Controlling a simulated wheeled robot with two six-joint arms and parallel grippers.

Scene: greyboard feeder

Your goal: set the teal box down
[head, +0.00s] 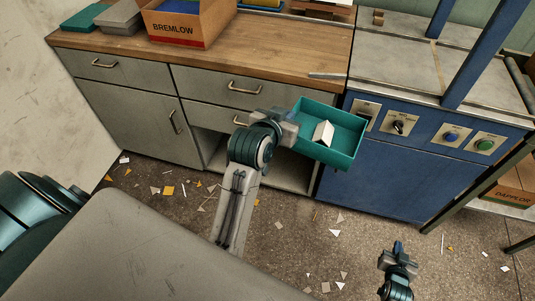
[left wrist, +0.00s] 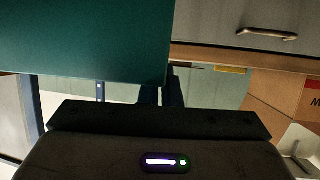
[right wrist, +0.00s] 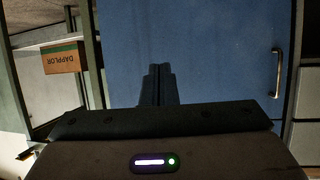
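The teal box (head: 343,153) is an open tray with a white folded piece (head: 323,133) inside. It is held in the air in front of the gap between the wooden counter and the blue machine. My left gripper (head: 294,122) is shut on the box's left wall. In the left wrist view the box (left wrist: 85,40) fills the upper left, with the fingers (left wrist: 163,92) at its edge. My right gripper (head: 398,249) is low at the right, away from the box. In the right wrist view its fingers (right wrist: 157,84) are together and empty.
The wooden counter (head: 270,45) bears a BREMLOW carton (head: 178,28), grey boxes (head: 121,17) and a teal item (head: 82,18) at the back; its front middle is clear. The blue machine (head: 400,165) has knobs and buttons. Scraps litter the floor (head: 285,235). A DAPPLOR carton (head: 515,190) sits right.

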